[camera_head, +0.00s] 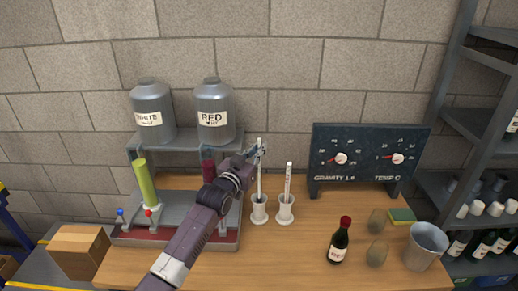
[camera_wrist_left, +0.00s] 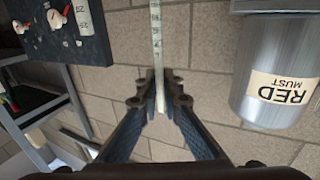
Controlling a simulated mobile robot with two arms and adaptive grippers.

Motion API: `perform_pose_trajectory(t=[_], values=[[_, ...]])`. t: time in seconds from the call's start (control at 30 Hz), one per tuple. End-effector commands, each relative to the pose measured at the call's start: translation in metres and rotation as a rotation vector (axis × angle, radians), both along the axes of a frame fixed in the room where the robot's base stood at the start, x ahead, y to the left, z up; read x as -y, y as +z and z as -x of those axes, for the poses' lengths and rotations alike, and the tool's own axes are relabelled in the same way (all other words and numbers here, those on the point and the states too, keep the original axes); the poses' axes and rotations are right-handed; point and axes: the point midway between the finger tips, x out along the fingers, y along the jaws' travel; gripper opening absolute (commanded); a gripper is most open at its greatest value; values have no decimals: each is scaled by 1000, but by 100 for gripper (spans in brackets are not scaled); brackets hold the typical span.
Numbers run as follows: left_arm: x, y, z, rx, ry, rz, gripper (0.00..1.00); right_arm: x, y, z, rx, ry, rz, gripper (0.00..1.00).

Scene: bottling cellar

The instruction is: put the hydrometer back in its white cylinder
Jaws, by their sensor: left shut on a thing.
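My left gripper (camera_head: 259,150) is shut on a slim white graduated stem, the hydrometer (camera_head: 259,182), and holds it upright. In the left wrist view the stem (camera_wrist_left: 156,50) with its scale marks runs between the closed fingers (camera_wrist_left: 158,92). Below the gripper stands a small white cylinder (camera_head: 259,214). The hydrometer's lower end is at this cylinder's mouth; I cannot tell if it is inside or just in front of or behind the rim. A second white cylinder (camera_head: 285,214) beside it on the right holds a similar white stem (camera_head: 288,180). My right gripper is not in view.
Left stand the WHITE and RED must tanks (camera_head: 214,100) on a grey rack. A dark dial board (camera_head: 368,177) stands behind right. The front middle tabletop is clear.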

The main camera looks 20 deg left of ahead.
Motion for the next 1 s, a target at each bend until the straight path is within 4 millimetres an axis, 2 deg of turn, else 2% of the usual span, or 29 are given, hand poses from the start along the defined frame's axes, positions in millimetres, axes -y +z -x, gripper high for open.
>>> perform_pose_trajectory(t=[0.37,1.0], values=[[0,-2,0,1,0,0,0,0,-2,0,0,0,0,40],[0,-28,0,0,0,0,0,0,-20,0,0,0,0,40]])
